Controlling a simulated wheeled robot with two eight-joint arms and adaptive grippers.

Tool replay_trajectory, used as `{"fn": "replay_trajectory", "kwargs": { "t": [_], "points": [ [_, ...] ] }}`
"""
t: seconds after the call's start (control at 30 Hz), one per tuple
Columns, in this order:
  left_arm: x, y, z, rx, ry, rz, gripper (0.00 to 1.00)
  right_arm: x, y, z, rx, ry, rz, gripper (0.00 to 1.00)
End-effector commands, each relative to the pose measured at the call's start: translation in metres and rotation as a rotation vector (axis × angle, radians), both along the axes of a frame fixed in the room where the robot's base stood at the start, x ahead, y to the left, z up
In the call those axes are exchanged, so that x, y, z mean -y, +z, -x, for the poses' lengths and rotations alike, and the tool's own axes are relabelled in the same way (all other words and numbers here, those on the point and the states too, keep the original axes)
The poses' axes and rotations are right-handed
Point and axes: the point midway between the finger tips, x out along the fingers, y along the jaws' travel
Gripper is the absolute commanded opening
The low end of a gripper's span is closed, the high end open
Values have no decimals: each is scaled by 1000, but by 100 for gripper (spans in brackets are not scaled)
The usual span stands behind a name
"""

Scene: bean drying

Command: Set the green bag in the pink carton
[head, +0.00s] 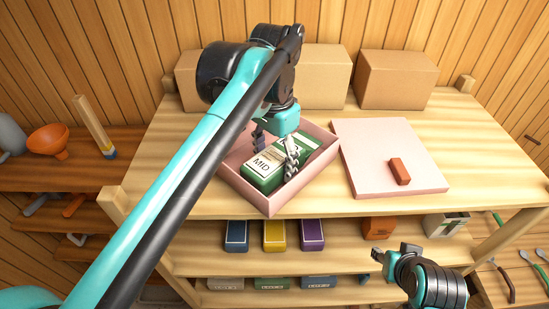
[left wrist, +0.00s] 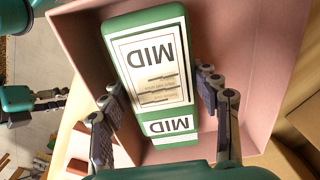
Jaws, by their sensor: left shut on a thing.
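The green bag (head: 262,172) has white labels reading MID and lies inside the open pink carton (head: 267,206) on the bench top. My left gripper (head: 276,152) reaches down into the carton and is shut on the bag, one finger on each side. In the left wrist view the bag (left wrist: 122,62) shows between the two fingers, within the walls of the pink carton (left wrist: 82,50). Whether the bag's underside touches the carton floor is hidden. My right gripper (head: 380,256) is in front of the bench, away from the carton; its jaw opening is unclear.
A pink flat panel (head: 365,150) with an orange-brown block (head: 399,171) lies right of the carton. Cardboard boxes (head: 396,80) stand behind. Shelves below hold blue (head: 236,236), yellow (head: 274,235) and purple (head: 311,235) packs. An orange funnel (head: 48,140) is at left.

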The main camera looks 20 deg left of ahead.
Motion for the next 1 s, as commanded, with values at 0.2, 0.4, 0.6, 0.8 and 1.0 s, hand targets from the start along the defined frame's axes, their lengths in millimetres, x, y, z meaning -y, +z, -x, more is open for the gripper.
{"fn": "replay_trajectory", "kwargs": {
  "t": [0.2, 0.4, 0.6, 0.8, 1.0],
  "points": [
    [0, 0, 0, 0, 0, 0, 23, 0, 0, 0, 0, 0, 0, 40],
    [0, -3, 0, 0, 0, 0, 70, 0, -2, 0, 0, 0, 0, 40],
    [0, -3, 0, 0, 0, 0, 70, 0, -2, 0, 0, 0, 0, 40],
    [0, 5, 0, 0, 0, 0, 70, 0, -1, 0, 0, 0, 0, 40],
    [0, 42, 0, 0, 0, 0, 70, 0, -5, 0, 0, 0, 0, 40]
  ]
}}
